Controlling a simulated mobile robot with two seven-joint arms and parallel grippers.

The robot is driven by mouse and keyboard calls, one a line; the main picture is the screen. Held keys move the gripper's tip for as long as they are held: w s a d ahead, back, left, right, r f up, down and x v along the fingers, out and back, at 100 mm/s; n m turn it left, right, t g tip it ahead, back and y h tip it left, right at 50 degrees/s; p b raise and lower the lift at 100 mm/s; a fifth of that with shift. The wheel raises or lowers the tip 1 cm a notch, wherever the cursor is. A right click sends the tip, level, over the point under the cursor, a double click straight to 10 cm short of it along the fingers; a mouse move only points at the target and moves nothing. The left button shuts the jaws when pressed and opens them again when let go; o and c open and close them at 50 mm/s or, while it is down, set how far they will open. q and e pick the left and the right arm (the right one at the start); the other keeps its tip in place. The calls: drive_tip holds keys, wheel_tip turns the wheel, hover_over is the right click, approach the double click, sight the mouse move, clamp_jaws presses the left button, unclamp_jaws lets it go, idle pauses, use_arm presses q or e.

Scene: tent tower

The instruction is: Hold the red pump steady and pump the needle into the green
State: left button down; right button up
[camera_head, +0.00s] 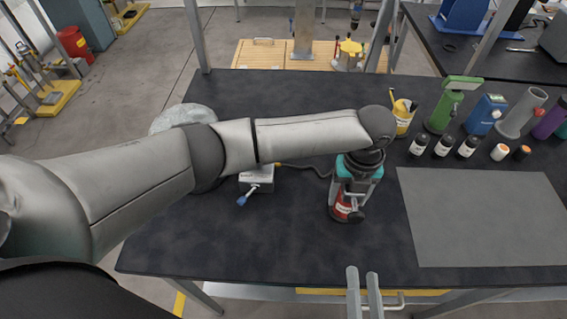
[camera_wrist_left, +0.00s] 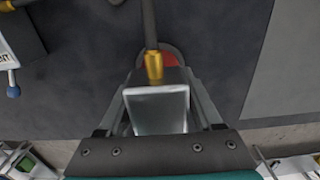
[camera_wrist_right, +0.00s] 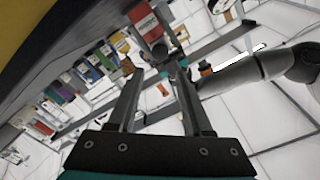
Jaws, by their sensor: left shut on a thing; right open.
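The red pump (camera_head: 341,209) stands on the black table with a dark round knob at its front. My left gripper (camera_head: 354,188) points down over it and is shut on its upper part. In the left wrist view a silver block lies between the fingers (camera_wrist_left: 160,108), with a brass fitting (camera_wrist_left: 154,66) and hose beyond. A hose leads left to a pale box (camera_head: 258,175) with a blue-handled valve (camera_head: 248,194). I cannot see a dial or needle. My right gripper (camera_head: 364,272) is open and empty near the table's front edge; its fingers also show in the right wrist view (camera_wrist_right: 153,82).
A grey mat (camera_head: 485,215) lies right of the pump. Several small bottles (camera_head: 443,147), a yellow cup (camera_head: 403,120) and coloured tools, including a green one (camera_head: 440,113), stand behind it. My left arm spans the table's left half and covers part of a pale round object (camera_head: 180,117).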

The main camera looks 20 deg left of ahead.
drive_tip(key=shift+c, duration=0.2)
drive_tip(key=c, duration=0.5)
drive_tip(key=shift+r+m, duration=0.1)
drive_tip(key=shift+m, duration=0.3)
clamp_jaws()
drive_tip(key=d+r+m+t+h, duration=0.1)
drive_tip(key=d+r+m+h, duration=0.1)
drive_tip(key=m, duration=1.1)
drive_tip(key=d+r+m+h, duration=0.1)
drive_tip(key=m, duration=1.1)
drive_tip(key=s+a+f+m+g+y, duration=0.1)
drive_tip(key=s+f+m+y, duration=0.1)
drive_tip(key=s, duration=0.3)
drive_tip(key=shift+a+f+m+y, duration=0.15)
drive_tip(key=shift+f+m+y, duration=0.15)
drive_tip(key=shift+f+y, duration=0.3)
drive_tip(key=shift+f, duration=0.1)
